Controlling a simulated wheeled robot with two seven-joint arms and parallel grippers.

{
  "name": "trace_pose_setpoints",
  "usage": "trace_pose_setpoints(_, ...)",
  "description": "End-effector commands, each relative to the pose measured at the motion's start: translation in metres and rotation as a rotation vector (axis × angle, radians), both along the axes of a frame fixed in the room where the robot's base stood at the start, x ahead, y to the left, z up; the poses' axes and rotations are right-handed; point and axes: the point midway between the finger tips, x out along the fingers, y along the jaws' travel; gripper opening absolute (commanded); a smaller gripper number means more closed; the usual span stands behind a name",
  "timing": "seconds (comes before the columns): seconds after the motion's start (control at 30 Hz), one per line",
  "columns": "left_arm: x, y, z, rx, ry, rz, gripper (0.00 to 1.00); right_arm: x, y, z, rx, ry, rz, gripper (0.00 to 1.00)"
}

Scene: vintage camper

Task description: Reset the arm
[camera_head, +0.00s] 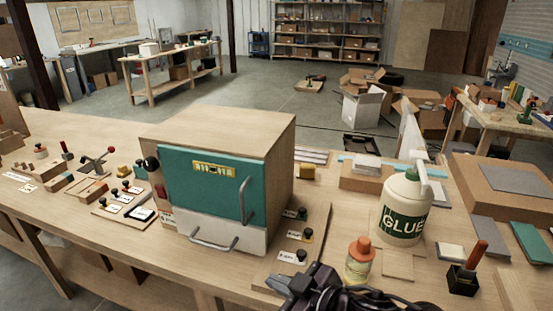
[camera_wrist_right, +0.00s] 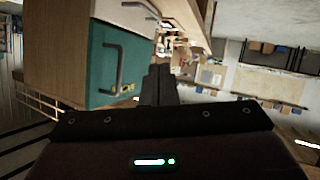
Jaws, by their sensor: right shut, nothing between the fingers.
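My right gripper (camera_head: 290,287) shows at the bottom of the head view, dark, in front of the workbench's near edge. In the right wrist view its fingers (camera_wrist_right: 159,84) are together with nothing between them. A wooden cabinet (camera_head: 225,130) with a teal door (camera_head: 205,185) and metal handles stands on the bench, left of and beyond the gripper. The teal door also shows in the right wrist view (camera_wrist_right: 115,65), upper left, apart from the fingers. My left gripper is not in view.
A glue jug (camera_head: 402,208) and an orange-capped bottle (camera_head: 358,262) stand right of the cabinet, close to my right arm. A black holder (camera_head: 463,280) with a red-handled tool is further right. Labelled knob boards (camera_head: 125,202) lie left of the cabinet. Open floor (camera_head: 270,95) lies behind the bench.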

Motion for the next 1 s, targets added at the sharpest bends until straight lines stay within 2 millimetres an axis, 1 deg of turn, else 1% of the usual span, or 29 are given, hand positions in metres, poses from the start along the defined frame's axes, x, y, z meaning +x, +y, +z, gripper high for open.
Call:
trace_pose_setpoints(0.07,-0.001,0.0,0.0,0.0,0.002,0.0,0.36,0.003,-0.013,-0.004,0.016,0.031,-0.142,0.0)
trace_pose_setpoints(0.17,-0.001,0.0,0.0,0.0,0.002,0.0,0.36,0.004,-0.049,-0.022,-0.014,0.118,-0.343,0.0)
trace_pose_setpoints(0.2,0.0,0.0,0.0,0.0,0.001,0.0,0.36,0.0,-0.065,-0.032,-0.037,0.168,-0.416,0.0)
trace_pose_setpoints(0.23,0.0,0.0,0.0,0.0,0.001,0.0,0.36,-0.004,-0.077,-0.041,-0.054,0.211,-0.464,0.0)
trace_pose_setpoints(0.3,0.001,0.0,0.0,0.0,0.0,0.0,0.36,-0.017,-0.103,-0.061,-0.096,0.309,-0.559,0.0)
trace_pose_setpoints(0.37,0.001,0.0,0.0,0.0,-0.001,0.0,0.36,-0.031,-0.122,-0.077,-0.129,0.396,-0.622,0.0)
trace_pose_setpoints(0.4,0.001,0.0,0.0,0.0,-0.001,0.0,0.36,-0.042,-0.134,-0.088,-0.151,0.452,-0.659,0.0)
trace_pose_setpoints(0.5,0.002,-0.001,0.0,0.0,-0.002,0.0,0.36,-0.069,-0.156,-0.109,-0.198,0.583,-0.724,0.0)
trace_pose_setpoints(0.6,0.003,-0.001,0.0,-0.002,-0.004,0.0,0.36,-0.097,-0.174,-0.127,-0.236,0.705,-0.769,0.0)
trace_pose_setpoints(0.67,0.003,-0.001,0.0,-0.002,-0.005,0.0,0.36,-0.114,-0.182,-0.135,-0.255,0.775,-0.791,0.0)
trace_pose_setpoints(0.73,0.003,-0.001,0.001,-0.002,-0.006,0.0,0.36,-0.135,-0.191,-0.145,-0.276,0.86,-0.812,0.0)
trace_pose_setpoints(0.8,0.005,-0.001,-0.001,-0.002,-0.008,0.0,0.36,-0.124,-0.189,-0.169,-0.284,0.854,-0.806,0.0)
trace_pose_setpoints(0.87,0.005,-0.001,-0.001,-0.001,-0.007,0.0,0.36,-0.119,-0.188,-0.188,-0.287,0.857,-0.803,0.0)
trace_pose_setpoints(0.97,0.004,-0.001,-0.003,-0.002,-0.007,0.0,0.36,-0.114,-0.187,-0.223,-0.293,0.867,-0.801,0.0)
trace_pose_setpoints(1.0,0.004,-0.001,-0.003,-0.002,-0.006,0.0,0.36,-0.113,-0.187,-0.238,-0.295,0.872,-0.8,0.0)
